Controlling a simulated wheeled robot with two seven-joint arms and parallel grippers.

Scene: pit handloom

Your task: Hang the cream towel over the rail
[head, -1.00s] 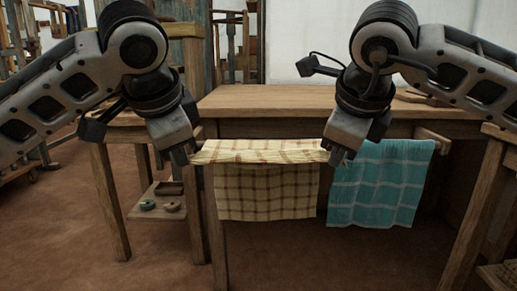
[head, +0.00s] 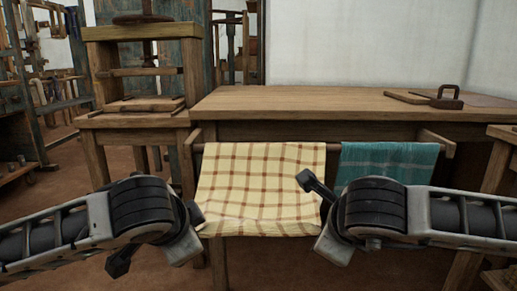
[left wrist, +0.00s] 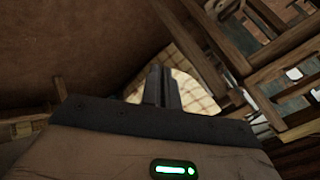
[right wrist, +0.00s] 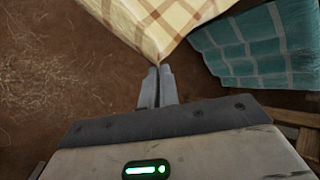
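The cream towel (head: 262,180), with brown checks, lies over the rail (head: 333,147) on the bench front. Its front part hangs down and slopes toward me, with its lower corners near my grippers. My left gripper (left wrist: 164,72) is shut at the lower left corner; the cloth shows behind its fingers in the left wrist view. My right gripper (right wrist: 157,72) is shut on the lower right corner, where the cloth narrows to a point at the fingertips. The towel's back side is hidden.
A teal towel (head: 390,158) hangs on the rail to the right, partly behind my right arm. The wooden bench top (head: 300,103) holds a board and a handled tool (head: 447,98) at right. A wooden press (head: 145,75) stands at left.

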